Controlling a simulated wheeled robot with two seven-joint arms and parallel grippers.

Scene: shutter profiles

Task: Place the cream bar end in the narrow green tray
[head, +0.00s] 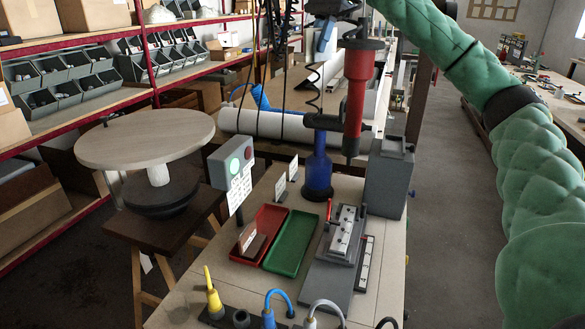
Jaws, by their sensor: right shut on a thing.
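The narrow green tray (290,243) lies on the bench, and I see nothing in it. Beside it on the left, a red tray (261,224) holds a brown piece and a pale, cream-looking piece; at this size I cannot tell whether the pale one is a bar end. My right arm comes in from the right and reaches up to the top edge. My right gripper (330,5) shows only in part there, high above the bench and far from the trays. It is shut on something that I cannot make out. My left gripper is out of view.
A grey fixture (335,257) stands right of the green tray. A signal box (232,162) stands left. Blue and grey hooked pieces line the front. A round table (145,137) is farther left.

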